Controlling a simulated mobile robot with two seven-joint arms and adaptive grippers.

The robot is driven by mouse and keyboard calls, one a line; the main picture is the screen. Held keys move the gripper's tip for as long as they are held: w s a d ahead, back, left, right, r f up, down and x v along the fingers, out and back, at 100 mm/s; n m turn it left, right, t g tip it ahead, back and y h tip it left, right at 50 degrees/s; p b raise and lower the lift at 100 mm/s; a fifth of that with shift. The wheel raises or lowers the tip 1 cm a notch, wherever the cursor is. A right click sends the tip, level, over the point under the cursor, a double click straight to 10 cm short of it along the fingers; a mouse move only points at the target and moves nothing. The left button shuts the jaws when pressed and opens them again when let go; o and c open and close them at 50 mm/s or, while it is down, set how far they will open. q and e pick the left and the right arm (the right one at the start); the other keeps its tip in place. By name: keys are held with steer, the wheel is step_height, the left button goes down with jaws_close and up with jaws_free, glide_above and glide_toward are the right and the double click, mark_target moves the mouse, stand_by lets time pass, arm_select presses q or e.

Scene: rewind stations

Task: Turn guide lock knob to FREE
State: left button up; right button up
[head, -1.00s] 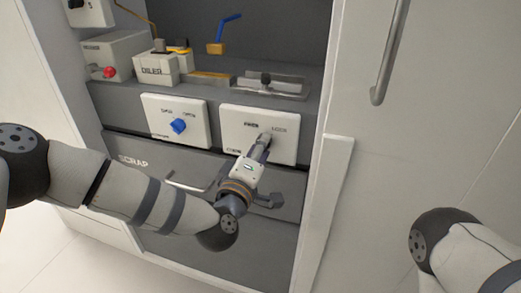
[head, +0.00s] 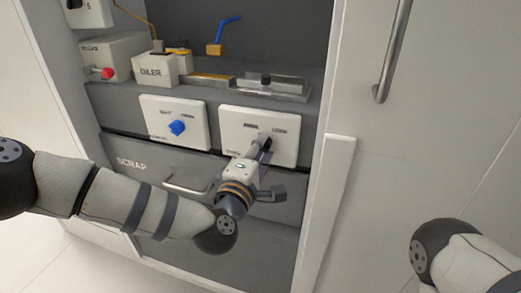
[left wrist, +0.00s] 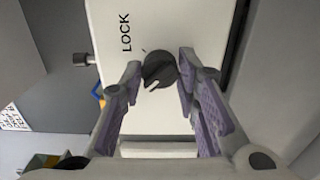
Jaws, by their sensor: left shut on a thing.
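The guide lock knob (left wrist: 160,69) is a dark round knob with a pale pointer mark, on a white panel (head: 284,152) at the right of the grey station front. In the left wrist view, the mark points to the lower left and the word LOCK stands upper left of the knob. In the head view, labels sit above the knob, LOCK on the right; the knob is mostly hidden by my left gripper (head: 263,145). My left gripper, also in the left wrist view (left wrist: 161,68), has its fingers on both sides of the knob and is shut on it. My right gripper is out of view.
A second white panel with a blue knob (head: 177,127) is to the left. Below are the SCRAP drawer and its handle (head: 186,188). An oiler box (head: 155,69) and a metal guide (head: 272,85) stand on the ledge above. A white cabinet door with a long handle (head: 393,50) is at right.

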arm_select(q)
steer(key=o, duration=1.2)
steer(key=shift+c, duration=0.2)
steer(key=shift+s, duration=0.1)
steer(key=v, duration=1.2)
